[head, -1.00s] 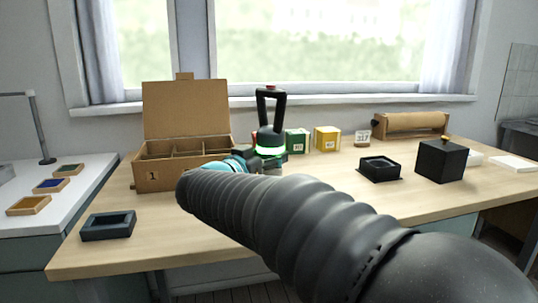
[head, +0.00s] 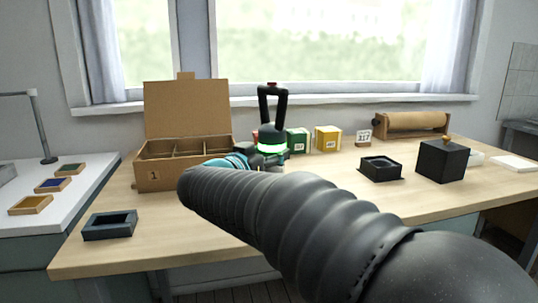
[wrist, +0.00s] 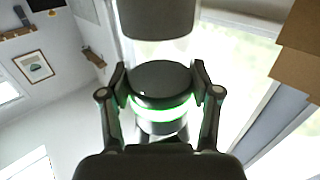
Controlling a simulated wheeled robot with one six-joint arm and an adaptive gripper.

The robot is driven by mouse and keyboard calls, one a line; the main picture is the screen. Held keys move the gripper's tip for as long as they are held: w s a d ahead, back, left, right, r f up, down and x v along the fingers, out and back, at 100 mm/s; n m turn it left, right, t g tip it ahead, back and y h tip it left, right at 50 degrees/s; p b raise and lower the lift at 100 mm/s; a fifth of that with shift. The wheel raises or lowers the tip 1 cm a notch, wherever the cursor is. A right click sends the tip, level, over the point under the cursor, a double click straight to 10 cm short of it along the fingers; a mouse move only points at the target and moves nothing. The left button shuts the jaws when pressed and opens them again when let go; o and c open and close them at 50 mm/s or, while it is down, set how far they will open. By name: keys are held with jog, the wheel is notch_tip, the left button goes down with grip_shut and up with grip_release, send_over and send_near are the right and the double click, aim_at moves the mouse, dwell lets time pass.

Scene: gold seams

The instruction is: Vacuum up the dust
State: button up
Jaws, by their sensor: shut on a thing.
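A black handheld device with a loop handle and a glowing green ring (head: 271,148), apparently the vacuum, stands upright above the table's middle. It also shows in the wrist view (wrist: 160,78), between the two fingers of my gripper (wrist: 160,88). My gripper is shut on its round body near the green ring. In the head view my dark ribbed arm hides most of the gripper and the table below it. I cannot make out any dust in either view.
An open cardboard box (head: 155,175) with compartments stands left of the device. Green (head: 298,140) and yellow boxes (head: 328,138) stand behind it. A dark tray (head: 110,225) lies front left; a black square tray (head: 380,168) and black cube (head: 442,160) stand right. The table's right front is clear.

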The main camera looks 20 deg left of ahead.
aim_at(265, 131)
jog(key=shift+s+r+p, duration=0.1)
jog(key=shift+r+p, duration=0.25)
jog(key=shift+r, duration=2.5)
